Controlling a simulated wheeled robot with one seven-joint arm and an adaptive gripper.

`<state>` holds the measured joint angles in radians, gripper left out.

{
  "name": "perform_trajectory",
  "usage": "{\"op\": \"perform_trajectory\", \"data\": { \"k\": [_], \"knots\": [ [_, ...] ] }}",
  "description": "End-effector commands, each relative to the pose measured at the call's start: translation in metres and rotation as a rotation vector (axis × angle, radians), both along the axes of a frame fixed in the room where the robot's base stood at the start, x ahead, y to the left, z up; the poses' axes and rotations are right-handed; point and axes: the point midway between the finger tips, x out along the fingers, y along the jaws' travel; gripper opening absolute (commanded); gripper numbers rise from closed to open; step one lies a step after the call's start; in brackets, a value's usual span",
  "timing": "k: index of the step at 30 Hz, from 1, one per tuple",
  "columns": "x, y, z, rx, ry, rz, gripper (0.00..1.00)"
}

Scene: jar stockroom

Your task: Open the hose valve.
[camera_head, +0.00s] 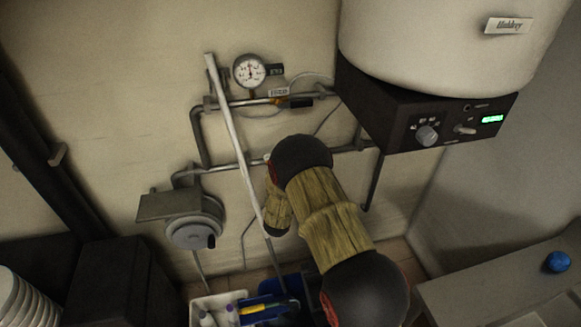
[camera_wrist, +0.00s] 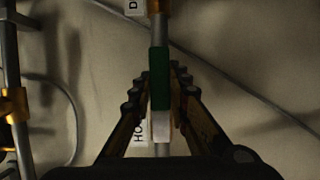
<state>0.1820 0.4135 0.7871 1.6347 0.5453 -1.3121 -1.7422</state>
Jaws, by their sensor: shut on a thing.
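In the wrist view, a green valve handle (camera_wrist: 160,78) with a pale lower end lies along a grey pipe, below a brass fitting (camera_wrist: 155,6). My gripper (camera_wrist: 155,75) has one dark, knobbed finger on each side of the handle and is shut on it. A white label (camera_wrist: 139,131) partly reading "HO" shows behind the handle, half hidden by the left finger. Another label (camera_wrist: 134,6), showing a "D", is cut off at the top. In the head view, my arm hides my gripper and this handle.
A dark control box (camera_head: 400,115) under a white tank stands right. A grey round unit (camera_head: 193,230) hangs left. Bins (camera_head: 200,303) sit below; a counter (camera_head: 480,285) stands right.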

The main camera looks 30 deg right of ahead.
Motion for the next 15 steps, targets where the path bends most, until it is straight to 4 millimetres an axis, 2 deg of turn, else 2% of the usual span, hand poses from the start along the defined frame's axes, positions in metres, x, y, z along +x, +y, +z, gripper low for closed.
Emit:
{"op": "perform_trajectory", "data": {
  "k": [3, 4, 15],
  "knots": [
    [0.0007, 0.0013, 0.0002, -0.002, 0.001, 0.004, 0.00],
    [0.0007, 0.0013, 0.0002, -0.002, 0.001, 0.004, 0.17],
    [0.0004, 0.0005, 0.0004, -0.001, -0.001, 0.001, 0.36]
  ]
}}
